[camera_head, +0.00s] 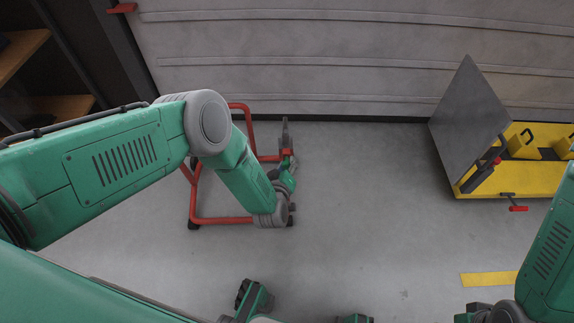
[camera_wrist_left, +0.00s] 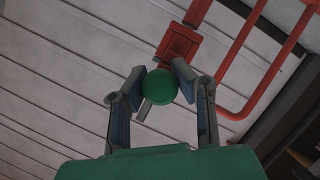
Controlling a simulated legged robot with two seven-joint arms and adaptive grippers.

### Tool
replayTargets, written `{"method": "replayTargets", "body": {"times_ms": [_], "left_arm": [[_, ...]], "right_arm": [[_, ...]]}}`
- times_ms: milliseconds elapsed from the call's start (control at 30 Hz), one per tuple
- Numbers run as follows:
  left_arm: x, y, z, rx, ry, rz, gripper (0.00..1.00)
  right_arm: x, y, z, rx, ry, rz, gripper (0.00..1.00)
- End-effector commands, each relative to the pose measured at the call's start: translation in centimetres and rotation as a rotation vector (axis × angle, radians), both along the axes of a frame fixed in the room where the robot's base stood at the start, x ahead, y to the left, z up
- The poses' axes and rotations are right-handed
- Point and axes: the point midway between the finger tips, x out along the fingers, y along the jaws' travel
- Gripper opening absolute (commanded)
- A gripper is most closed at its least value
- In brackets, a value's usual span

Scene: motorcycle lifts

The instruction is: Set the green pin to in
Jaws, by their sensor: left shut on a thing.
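The green pin (camera_wrist_left: 161,86) has a round green head and sits between the two fingers of my left gripper (camera_wrist_left: 156,85) in the left wrist view. The gripper is shut on it. A grey rod shows just beyond the head. A red block (camera_wrist_left: 179,45) on a red tube frame lies right behind the pin. In the head view my left gripper (camera_head: 289,166) is at the right side of the red stand (camera_head: 222,220), and my wrist hides the pin. How deep the pin sits cannot be told. My right gripper is out of view.
A yellow lift (camera_head: 530,180) with a tilted grey plate (camera_head: 468,103) stands at the right. A ribbed grey shutter (camera_head: 340,60) closes the back. Wooden shelves (camera_head: 22,50) stand at the left. The grey floor (camera_head: 380,200) between stand and lift is clear.

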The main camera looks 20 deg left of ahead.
Motion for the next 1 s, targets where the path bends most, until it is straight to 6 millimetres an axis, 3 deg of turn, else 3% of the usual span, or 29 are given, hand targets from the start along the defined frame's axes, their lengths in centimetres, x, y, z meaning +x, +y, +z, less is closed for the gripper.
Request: {"method": "replayTargets", "body": {"times_ms": [167, 200, 233, 267, 667, 833, 1000], "left_arm": [[0.1, 0.6, 0.0, 0.007, -0.002, 0.01, 0.0], [0.2, 0.6, 0.0, 0.007, -0.002, 0.011, 0.35], [0.2, 0.6, 0.0, 0.007, -0.002, 0.011, 0.45], [0.2, 0.6, 0.0, 0.006, -0.002, 0.01, 0.48], [-0.5, 0.4, 0.0, 0.004, 0.003, 0.006, 0.48], [-3.0, 0.1, 0.8, 0.005, 0.005, 0.005, 0.48], [-6.6, -0.3, 1.9, 0.007, 0.007, 0.006, 0.48]], "right_arm": [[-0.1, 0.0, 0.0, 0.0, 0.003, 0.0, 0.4], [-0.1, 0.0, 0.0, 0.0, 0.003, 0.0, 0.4], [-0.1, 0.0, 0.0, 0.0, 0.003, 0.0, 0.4], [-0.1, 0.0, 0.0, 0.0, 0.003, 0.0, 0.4], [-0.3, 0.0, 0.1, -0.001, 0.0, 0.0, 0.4], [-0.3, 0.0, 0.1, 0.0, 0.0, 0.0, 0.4], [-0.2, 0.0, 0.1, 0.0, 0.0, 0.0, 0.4]]}}
